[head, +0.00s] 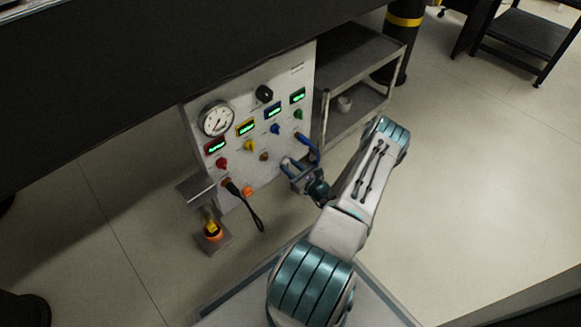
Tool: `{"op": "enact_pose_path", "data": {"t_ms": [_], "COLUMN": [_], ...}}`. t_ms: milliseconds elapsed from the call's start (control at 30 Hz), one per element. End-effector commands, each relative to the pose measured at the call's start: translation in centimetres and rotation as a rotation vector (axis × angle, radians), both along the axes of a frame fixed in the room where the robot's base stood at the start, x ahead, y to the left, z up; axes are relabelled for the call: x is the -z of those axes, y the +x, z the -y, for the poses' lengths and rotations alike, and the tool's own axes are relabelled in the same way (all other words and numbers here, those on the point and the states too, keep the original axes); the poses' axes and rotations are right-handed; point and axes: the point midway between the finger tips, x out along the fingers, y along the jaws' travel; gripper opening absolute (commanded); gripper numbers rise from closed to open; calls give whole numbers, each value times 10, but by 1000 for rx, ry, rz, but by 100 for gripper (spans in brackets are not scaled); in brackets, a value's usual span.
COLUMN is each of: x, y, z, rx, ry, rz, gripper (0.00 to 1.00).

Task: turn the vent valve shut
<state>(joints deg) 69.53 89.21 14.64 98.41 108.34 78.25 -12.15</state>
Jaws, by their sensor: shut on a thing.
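The white instrument panel (238,125) stands upright left of my arm. My gripper (287,165) is at the panel's lower right and is shut on the vent valve there.
The panel carries a round gauge (216,119), a black knob (264,93), several lit displays and coloured knobs. A grey shelf cart (357,107) stands right of the panel. Open floor (470,180) lies further right.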

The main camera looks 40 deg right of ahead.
Motion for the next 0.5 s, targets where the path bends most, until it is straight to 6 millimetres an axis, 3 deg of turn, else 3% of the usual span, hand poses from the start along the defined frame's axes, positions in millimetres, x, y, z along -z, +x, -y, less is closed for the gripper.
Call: {"op": "enact_pose_path", "data": {"t_ms": [267,500], "x": [-1,-1], "y": [-1,-1], "z": [0,-1], "rx": [1,1], "ry": [-108,-305], "rz": [7,22], "gripper": [8,8]}}
